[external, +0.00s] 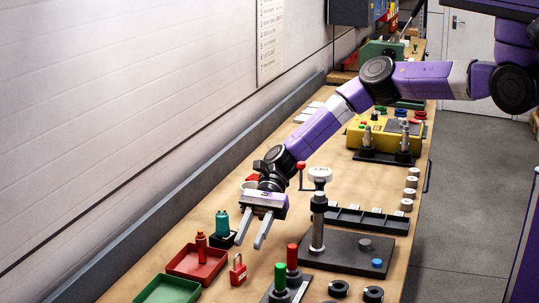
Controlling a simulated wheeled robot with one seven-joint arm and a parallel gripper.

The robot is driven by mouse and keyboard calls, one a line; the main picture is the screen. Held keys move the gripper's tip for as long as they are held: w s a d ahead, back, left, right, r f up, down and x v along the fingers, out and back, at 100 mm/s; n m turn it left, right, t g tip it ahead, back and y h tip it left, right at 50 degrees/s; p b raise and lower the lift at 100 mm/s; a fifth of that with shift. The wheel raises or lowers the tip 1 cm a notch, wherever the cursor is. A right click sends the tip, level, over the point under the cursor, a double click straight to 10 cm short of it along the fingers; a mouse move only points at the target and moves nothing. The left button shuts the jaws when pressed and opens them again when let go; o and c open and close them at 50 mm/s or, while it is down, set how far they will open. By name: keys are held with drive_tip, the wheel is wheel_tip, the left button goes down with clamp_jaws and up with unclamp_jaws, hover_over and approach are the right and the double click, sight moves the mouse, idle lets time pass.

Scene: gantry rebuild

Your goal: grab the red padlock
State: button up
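The red padlock (238,271) stands on the wooden workbench near the front, just right of a red tray, with its shackle upward. My gripper (253,240) is above and slightly right of the padlock, with its two grey fingers spread apart and pointing down toward the front. Nothing shows between the fingers. The fingertips appear apart from the padlock, though the exact gap in depth is hard to tell.
The red tray (184,272) holds a red bottle-like item (201,246). A green tray (168,291) lies in front. A teal item (222,224) stands behind the padlock. Green (280,278) and red (292,257) handles stand to the right, near a black-based stand (345,258).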

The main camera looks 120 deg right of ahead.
sight(240, 256)
drive_tip(key=p+x, duration=0.1)
drive_tip(key=x, duration=0.2)
drive_tip(key=shift+w+a, duration=0.2)
drive_tip(key=shift+w, duration=0.2)
drive_tip(key=shift+w+a+f, duration=0.2)
drive_tip(key=shift+w+a, duration=0.05)
drive_tip(key=shift+w, duration=0.05)
clamp_jaws()
idle(0.9)
